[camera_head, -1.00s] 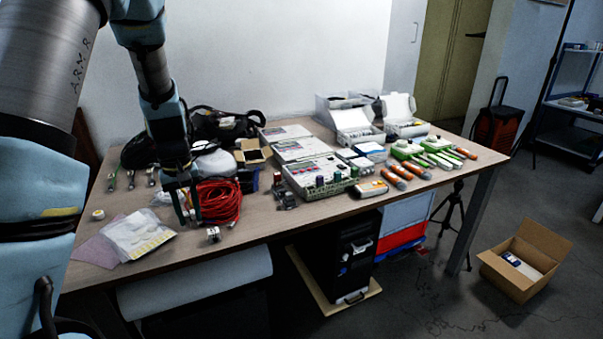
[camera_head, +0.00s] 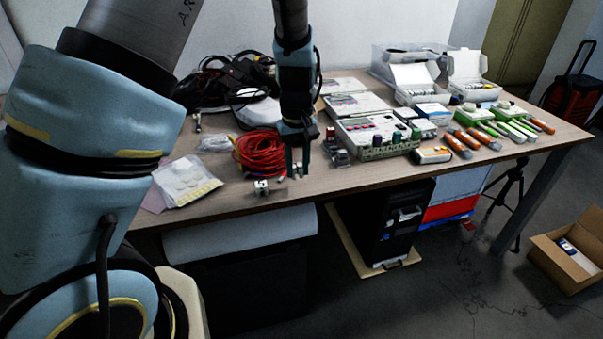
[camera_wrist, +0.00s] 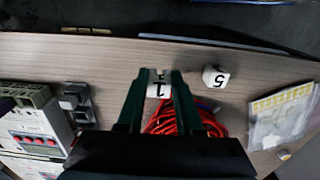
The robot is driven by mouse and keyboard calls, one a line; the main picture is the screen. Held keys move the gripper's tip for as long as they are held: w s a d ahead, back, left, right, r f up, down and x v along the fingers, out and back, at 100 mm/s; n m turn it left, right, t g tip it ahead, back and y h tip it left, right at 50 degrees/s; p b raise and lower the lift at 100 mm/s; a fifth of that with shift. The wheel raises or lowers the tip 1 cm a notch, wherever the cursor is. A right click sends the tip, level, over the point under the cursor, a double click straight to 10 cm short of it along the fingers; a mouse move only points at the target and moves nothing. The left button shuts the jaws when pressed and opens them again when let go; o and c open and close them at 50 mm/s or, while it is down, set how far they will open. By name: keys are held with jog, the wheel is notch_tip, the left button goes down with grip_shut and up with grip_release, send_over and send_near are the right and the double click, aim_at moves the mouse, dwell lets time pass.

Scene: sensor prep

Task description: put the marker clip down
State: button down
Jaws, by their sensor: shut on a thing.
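My gripper (camera_head: 298,170) points down over the front part of the wooden table (camera_head: 225,225), just right of the red cable coil. In the wrist view my gripper (camera_wrist: 160,76) is closed on a small white marker clip with a "1" (camera_wrist: 157,91), held between the fingertips. In the head view the fingers mostly hide this clip. I cannot tell whether it touches the tabletop. A second white marker clip, with a "5" (camera_wrist: 215,77), stands on the table beside my gripper, apart from it; it also shows in the head view (camera_head: 262,187).
The red cable coil (camera_head: 258,152) lies close behind. A clear bag with a yellow-marked sheet (camera_head: 186,181) lies to the left. A grey device (camera_head: 372,136) and small dark connectors (camera_head: 336,148) stand to the right. The front table strip right of my gripper is bare.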

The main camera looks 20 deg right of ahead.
aim_at(298, 168)
jog(key=shift+f, duration=1.7)
jog(key=shift+f, duration=0.15)
jog(key=c, duration=0.6)
grip_release()
jog(key=shift+o, duration=0.2)
